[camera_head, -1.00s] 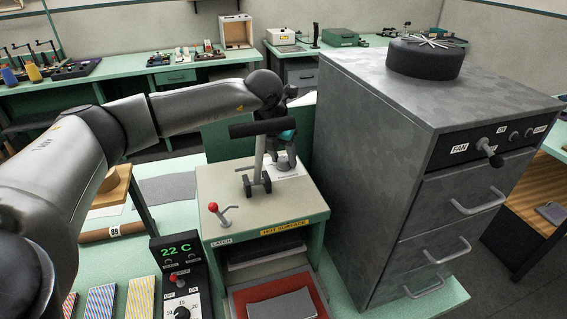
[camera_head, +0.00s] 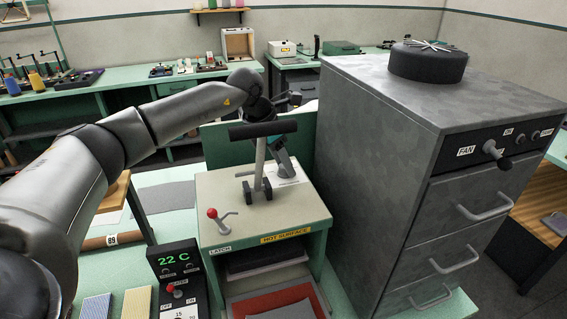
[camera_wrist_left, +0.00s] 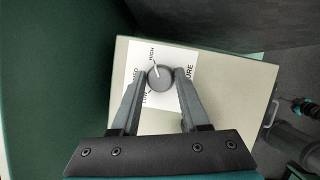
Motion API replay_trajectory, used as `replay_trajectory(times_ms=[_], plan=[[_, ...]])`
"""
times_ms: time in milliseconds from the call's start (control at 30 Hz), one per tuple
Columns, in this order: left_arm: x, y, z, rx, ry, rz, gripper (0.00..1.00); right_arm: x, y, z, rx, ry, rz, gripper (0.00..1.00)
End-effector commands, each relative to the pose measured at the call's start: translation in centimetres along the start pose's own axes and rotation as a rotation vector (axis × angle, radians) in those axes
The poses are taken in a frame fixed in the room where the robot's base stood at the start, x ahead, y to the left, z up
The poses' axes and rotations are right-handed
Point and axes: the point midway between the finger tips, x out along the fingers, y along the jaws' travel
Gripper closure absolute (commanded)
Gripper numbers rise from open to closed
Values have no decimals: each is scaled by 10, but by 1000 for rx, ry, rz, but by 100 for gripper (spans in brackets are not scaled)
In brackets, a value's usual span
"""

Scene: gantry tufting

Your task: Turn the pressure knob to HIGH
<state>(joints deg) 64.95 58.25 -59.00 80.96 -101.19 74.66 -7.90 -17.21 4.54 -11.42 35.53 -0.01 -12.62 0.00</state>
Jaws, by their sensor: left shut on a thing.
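The pressure knob (camera_wrist_left: 161,80) is a dark round knob on a white label plate (camera_wrist_left: 187,62) with LOW, MED and HIGH marks. Its white pointer line points up and slightly left in the left wrist view, toward the HIGH mark. My left gripper (camera_wrist_left: 160,77) is shut on the knob, one finger on each side. In the head view, my left gripper (camera_head: 286,170) reaches down, tilted, onto the white plate at the back of the press top (camera_head: 240,192). The knob itself is hidden there by the gripper. My right gripper is not in view.
The press lever with its black crossbar (camera_head: 262,130) stands just in front of my left gripper. A red-tipped latch lever (camera_head: 212,213) is at the front left. A tall grey cabinet (camera_head: 375,160) stands close on the right. A temperature controller (camera_head: 175,262) is at lower left.

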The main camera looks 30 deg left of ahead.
Motion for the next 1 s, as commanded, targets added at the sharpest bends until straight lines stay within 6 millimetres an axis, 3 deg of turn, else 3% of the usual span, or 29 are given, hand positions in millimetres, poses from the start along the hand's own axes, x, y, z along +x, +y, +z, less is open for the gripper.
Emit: replay_trajectory(times_ms=[367,400,667,1000], plan=[[0,0,0,9,0,-1,100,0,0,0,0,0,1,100],[0,0,0,9,0,-1,54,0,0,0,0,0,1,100],[0,0,0,7,0,-1,25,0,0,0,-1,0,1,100],[-6,0,1,6,-2,0,25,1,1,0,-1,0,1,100]])
